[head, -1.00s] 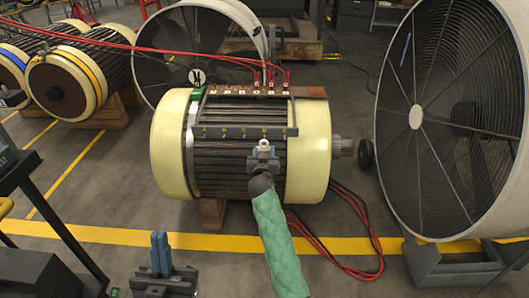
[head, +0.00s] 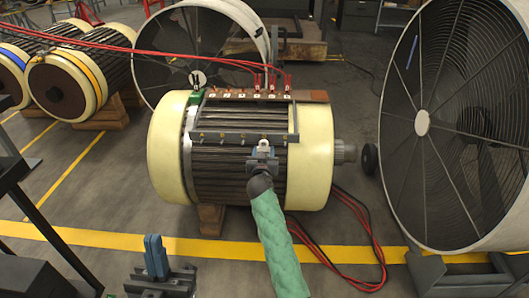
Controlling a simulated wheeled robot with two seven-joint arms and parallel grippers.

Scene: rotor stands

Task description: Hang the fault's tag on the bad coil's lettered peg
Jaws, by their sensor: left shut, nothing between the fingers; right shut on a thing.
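The rotor (head: 215,180) lies on its side on wooden blocks, with cream end rings and dark coil bars. A grey rail (head: 230,137) with several small pegs runs across its front; the letters are too small to read. My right gripper (head: 263,158), on the green-sleeved arm, is shut on a small pale tag (head: 264,146) just below the rail's right part. I cannot tell whether the tag touches a peg. My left gripper (head: 155,257) is shut and empty, low in front of the rotor, apart from it.
Red leads plug into a brown terminal strip (head: 240,95) above the rail. A large fan (head: 460,125) stands close on the right. More rotors (head: 75,85) lie at the back left.

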